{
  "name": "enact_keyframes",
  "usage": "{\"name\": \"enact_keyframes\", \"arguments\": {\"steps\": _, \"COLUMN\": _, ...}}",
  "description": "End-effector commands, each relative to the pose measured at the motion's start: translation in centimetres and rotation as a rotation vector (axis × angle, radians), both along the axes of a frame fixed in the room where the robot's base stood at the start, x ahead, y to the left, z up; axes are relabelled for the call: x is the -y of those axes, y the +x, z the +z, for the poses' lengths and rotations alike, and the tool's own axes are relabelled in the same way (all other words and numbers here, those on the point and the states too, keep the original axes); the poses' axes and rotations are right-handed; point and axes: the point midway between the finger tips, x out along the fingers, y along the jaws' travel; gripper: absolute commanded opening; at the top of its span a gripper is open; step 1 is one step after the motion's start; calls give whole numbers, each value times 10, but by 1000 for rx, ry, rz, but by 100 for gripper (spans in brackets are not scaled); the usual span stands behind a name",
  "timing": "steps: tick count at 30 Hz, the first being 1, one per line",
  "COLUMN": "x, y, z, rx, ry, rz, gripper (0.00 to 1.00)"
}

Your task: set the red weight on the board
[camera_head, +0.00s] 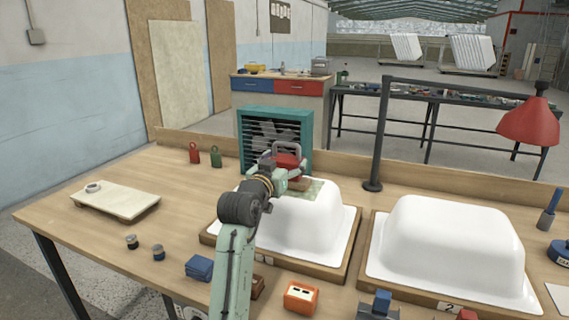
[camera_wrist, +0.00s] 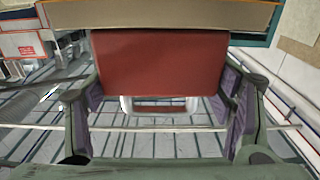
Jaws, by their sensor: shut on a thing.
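The red weight (camera_head: 288,160) has a pale loop handle and is held above the left white shell (camera_head: 310,225). It also fills the middle of the wrist view (camera_wrist: 160,62). My gripper (camera_head: 272,168) is shut on it, with a finger on each side in the wrist view (camera_wrist: 162,90). A small brown board (camera_head: 299,185) lies on a greenish patch (camera_head: 317,189) on top of the shell, partly hidden by my gripper. The board's edge (camera_wrist: 160,14) shows beside the weight in the wrist view. I cannot tell whether weight and board touch.
A second white shell (camera_head: 450,240) stands to the right. A black lamp post (camera_head: 380,135) with a red shade rises behind. A teal fan box (camera_head: 276,140) stands close behind my gripper. Small red (camera_head: 194,156) and green (camera_head: 215,158) ring-topped pieces stand back left. The left tabletop has free room.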

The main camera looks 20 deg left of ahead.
Motion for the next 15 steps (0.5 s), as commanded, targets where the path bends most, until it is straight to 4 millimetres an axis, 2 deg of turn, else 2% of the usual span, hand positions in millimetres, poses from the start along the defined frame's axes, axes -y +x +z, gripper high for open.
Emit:
{"name": "enact_keyframes", "arguments": {"steps": 2, "x": 0, "y": -2, "z": 8, "rx": 17, "ry": 4, "rz": 1, "gripper": 77}}
{"name": "enact_keyframes", "arguments": {"steps": 11, "x": 0, "y": -1, "z": 3, "rx": 6, "ry": 2, "rz": 0, "gripper": 97}}
{"name": "enact_keyframes", "arguments": {"steps": 15, "x": 0, "y": 0, "z": 2, "rx": 4, "ry": 1, "rz": 0, "gripper": 98}}
